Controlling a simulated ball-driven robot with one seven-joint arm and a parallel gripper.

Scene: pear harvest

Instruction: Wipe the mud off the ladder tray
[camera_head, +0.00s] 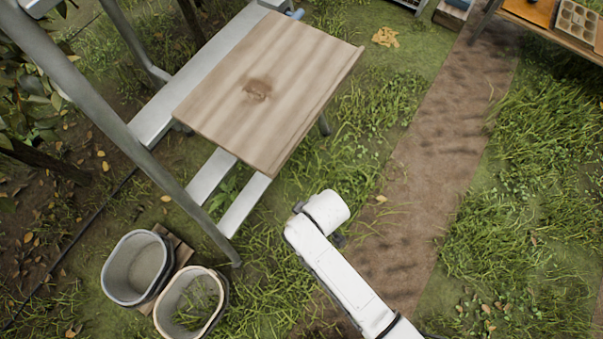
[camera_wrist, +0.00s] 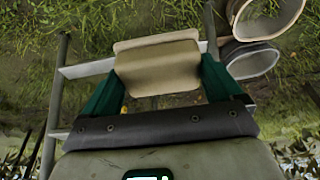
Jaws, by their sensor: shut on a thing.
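The wooden ladder tray (camera_head: 225,60) sits on the ladder (camera_head: 95,95) in the head view, upper middle. A dark brown mud smear (camera_head: 257,90) lies near its centre. In the wrist view my gripper (camera_wrist: 160,70) has its two green fingers on either side of a beige pad (camera_wrist: 157,62), shut on it. I cannot tell whether the pad is cloth or sponge. In the head view my white arm comes in from the lower right and ends below the tray's near corner, apart from it. The gripper and pad are hidden there.
Two buckets, one grey (camera_head: 137,266) and one cream-rimmed (camera_head: 190,305), stand at the ladder's foot; the cream one holds some greenery. A table (camera_head: 562,38) is at the upper right. Grass and a dirt path (camera_head: 430,150) lie open right of the tray.

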